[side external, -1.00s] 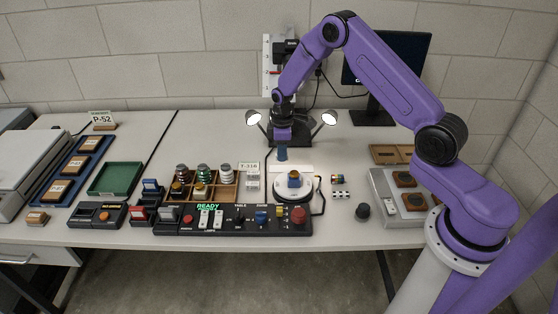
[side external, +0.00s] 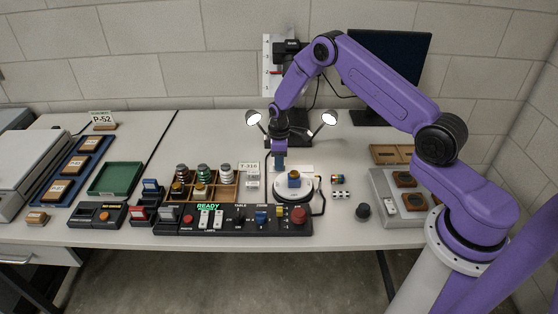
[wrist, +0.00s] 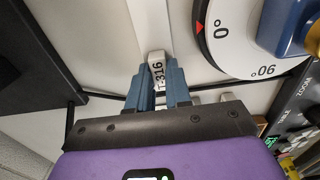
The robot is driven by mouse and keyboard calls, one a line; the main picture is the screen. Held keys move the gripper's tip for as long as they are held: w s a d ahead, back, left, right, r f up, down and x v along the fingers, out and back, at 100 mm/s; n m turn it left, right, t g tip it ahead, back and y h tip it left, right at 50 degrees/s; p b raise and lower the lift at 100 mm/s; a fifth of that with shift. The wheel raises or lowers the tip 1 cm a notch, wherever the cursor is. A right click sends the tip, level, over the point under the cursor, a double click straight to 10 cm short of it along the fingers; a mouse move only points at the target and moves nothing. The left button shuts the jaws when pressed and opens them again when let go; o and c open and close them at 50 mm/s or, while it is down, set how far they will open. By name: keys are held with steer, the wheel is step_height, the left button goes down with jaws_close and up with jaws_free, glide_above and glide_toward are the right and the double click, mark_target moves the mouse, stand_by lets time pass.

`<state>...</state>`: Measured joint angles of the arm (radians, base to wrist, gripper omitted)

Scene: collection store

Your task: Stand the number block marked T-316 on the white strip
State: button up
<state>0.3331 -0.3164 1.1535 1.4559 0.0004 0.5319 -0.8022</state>
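The number block marked T-316 (wrist: 156,66) is a small pale block with dark lettering. In the wrist view it sits between the two blue fingers of my gripper (wrist: 156,88), which are closed against its sides. In the side view my gripper (side external: 279,163) points down just behind the round white turntable, at the left part of the white strip (side external: 300,168). The block is too small to make out there. I cannot tell whether its underside touches the strip.
The turntable (side external: 293,194) carries a blue and yellow object (side external: 294,179). Two lit lamps (side external: 254,118) flank the camera stand. A control panel (side external: 232,219) lies in front.

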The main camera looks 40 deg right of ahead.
steer(key=o, duration=0.3)
steer(key=shift+o, duration=0.2)
steer(key=shift+r, duration=0.1)
step_height(320, 180, up, 12)
steer(key=s+a+r, duration=0.6)
steer(key=a+r, duration=0.1)
steer(key=a, duration=0.1)
steer(key=s+a+r+n, duration=0.1)
steer(key=s+a+r, duration=0.2)
steer(key=s, duration=0.3)
steer(key=s+a+r+n, duration=0.1)
steer(key=s+a+r, duration=0.15)
steer(key=s, duration=0.35)
steer(key=s+d+r, duration=0.1)
steer(key=s, duration=1)
steer(key=s+d+r+n, duration=0.1)
steer(key=s+d, duration=0.1)
steer(key=s, duration=0.9)
steer(key=shift+r+n, duration=0.3)
steer(key=shift+r, duration=0.05)
